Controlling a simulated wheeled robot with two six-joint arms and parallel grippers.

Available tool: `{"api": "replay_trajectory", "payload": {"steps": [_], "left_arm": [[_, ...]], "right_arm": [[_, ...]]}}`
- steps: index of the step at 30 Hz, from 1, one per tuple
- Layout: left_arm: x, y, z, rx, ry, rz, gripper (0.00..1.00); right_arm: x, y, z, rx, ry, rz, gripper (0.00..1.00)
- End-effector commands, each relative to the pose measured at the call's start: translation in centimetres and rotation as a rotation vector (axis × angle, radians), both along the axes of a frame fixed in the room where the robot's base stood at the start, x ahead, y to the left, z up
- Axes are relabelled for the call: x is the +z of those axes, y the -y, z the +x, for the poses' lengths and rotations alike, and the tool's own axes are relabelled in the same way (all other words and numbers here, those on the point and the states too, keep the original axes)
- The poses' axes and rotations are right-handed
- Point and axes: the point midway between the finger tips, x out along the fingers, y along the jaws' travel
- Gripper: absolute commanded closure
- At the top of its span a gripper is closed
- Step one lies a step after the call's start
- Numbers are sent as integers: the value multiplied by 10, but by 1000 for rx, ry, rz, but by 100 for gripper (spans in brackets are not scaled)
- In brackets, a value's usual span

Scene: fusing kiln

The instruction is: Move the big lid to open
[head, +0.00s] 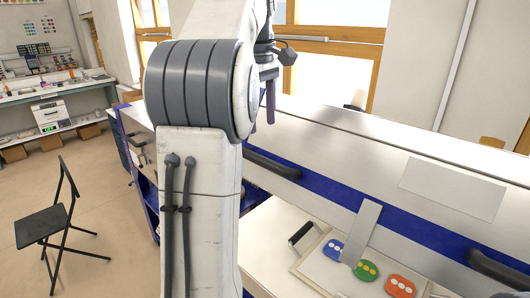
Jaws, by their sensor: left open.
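The big lid (360,150) is the long white panel with a blue front band on the right side of the head view. It looks lowered. One dark bar handle (272,165) sits on the band near my left arm, and another handle (500,270) is at the right edge. My left gripper (263,112) is partly hidden behind my thick arm joint. Its dark fingers point down, open and empty, above and behind the near handle, apart from it in the picture. My right gripper is not in view.
A black folding chair (46,222) stands on open floor at left. A workbench (60,90) is beyond.

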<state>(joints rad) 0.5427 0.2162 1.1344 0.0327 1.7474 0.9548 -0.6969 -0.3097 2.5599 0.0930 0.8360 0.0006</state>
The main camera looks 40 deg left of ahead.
Motion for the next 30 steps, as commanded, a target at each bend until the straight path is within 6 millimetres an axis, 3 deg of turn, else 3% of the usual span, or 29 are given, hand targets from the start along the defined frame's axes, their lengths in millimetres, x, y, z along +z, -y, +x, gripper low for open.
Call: {"api": "replay_trajectory", "payload": {"steps": [5, 19, 30], "left_arm": [[-10, 3, 3, 16, -2, -1, 38], [-88, 11, 11, 1, -1, 0, 38], [-102, 9, 11, 4, 2, 1, 38]], "right_arm": [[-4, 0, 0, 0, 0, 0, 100], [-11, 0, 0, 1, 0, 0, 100], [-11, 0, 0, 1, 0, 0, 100]]}}
